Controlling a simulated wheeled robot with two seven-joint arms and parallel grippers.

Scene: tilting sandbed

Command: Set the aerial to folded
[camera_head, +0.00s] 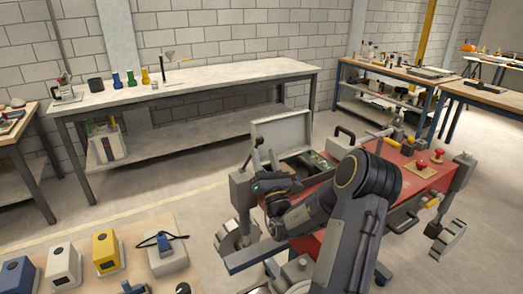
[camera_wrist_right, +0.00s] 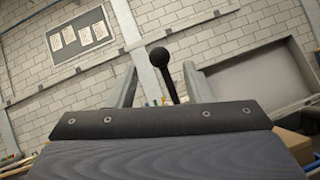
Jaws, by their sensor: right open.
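A dark rod with a black ball on its end (camera_head: 259,142) stands up at the left end of the red bench; it may be the aerial, though I cannot be sure. In the wrist view the ball (camera_wrist_right: 160,57) and its rod show between the two fingers, tilted slightly, with a gap on each side. My right gripper (camera_head: 262,182) is open, close below the rod in the head view. The rod's foot is hidden behind the gripper's body in the wrist view. My left gripper is not in view.
The red bench (camera_head: 398,165) carries an open grey case (camera_head: 283,133) beside the gripper and red mushroom knobs (camera_head: 437,155). A light table (camera_head: 150,222) with coloured boxes stands at lower left. Floor behind is clear.

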